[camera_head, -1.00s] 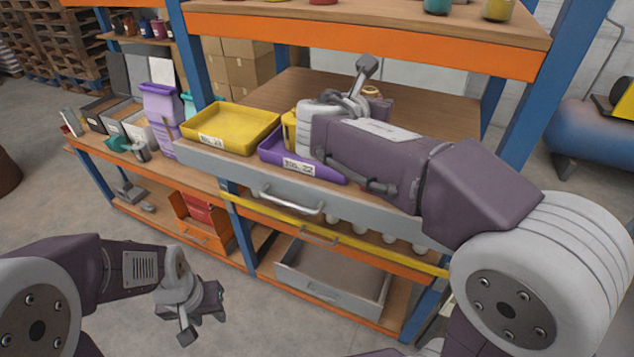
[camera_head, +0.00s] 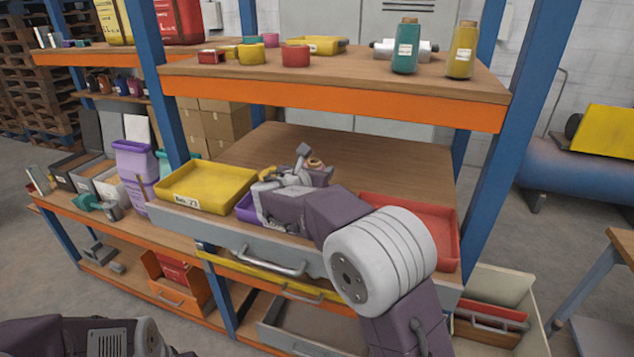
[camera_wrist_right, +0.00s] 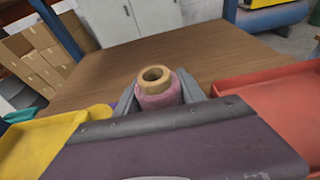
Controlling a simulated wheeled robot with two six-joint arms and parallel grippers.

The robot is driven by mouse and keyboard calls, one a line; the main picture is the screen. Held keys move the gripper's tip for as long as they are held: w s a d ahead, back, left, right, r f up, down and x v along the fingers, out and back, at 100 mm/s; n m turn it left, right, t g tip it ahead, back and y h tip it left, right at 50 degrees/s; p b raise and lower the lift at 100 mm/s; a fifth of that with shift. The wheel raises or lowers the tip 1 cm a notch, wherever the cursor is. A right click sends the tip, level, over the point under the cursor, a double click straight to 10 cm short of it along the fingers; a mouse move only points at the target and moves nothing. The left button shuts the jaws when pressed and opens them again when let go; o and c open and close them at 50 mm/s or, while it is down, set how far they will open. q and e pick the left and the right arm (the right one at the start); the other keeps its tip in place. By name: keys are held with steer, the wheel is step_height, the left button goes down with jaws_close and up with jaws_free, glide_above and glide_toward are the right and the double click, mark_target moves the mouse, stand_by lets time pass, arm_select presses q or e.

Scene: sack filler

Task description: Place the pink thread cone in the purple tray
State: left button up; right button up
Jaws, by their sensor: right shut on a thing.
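The pink thread cone (camera_wrist_right: 158,97) with its tan top stands out between the fingers of my right gripper (camera_wrist_right: 156,101) in the right wrist view. The purple tray (camera_head: 247,215) sits on the grey-fronted shelf between the yellow and red trays, mostly hidden by my right arm. The gripper appears behind and above the tray in the picture; the height gap cannot be told. My left gripper is out of view.
A yellow tray (camera_head: 205,190) stands left of the purple one, and a red tray (camera_head: 445,225) stands right of my arm. Bare wooden board (camera_head: 385,160) lies behind. An upper shelf (camera_head: 330,95) with cones and tubs hangs above.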

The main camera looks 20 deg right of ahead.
step_height(320, 180, down, 3)
steer(key=shift+s+f, duration=0.1)
steer(key=shift+w+f, duration=0.3)
steer(key=shift+f, duration=0.1)
steer(key=shift+s+f+b, duration=0.15)
steer(key=shift+s+b, duration=0.1)
steer(key=shift+b, duration=0.1)
steer(key=o, duration=1.2)
steer(key=shift+c, duration=0.2)
steer(key=o, duration=0.3)
steer(key=shift+w, duration=0.15)
